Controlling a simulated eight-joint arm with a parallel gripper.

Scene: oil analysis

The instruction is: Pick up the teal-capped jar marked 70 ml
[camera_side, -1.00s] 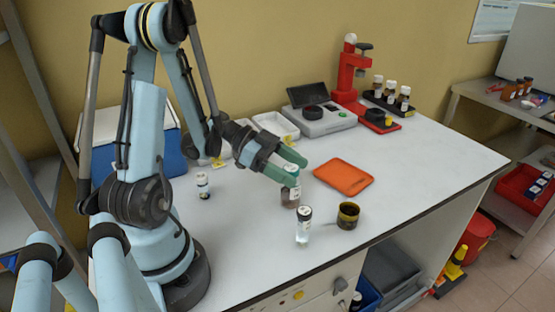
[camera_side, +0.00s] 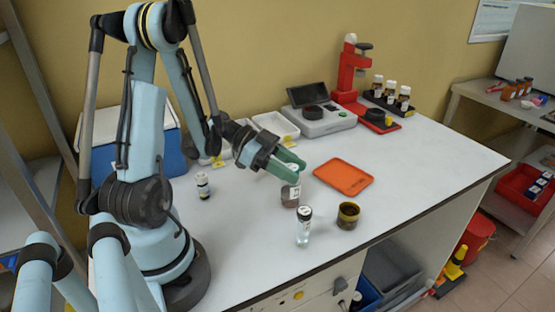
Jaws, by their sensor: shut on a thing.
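A jar (camera_side: 290,195) with a white label and brownish contents stands upright on the white bench, left of the orange tray. My gripper (camera_side: 292,168), with green fingers, is shut on the top of this jar. The fingers hide its cap, so I cannot see the cap's colour, and the label is too small to read. The jar's base appears to be on or very near the bench top.
An orange tray (camera_side: 344,177) lies to the right. A small vial (camera_side: 203,186) stands left. A scale (camera_side: 318,121) and red stand (camera_side: 350,70) are behind.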

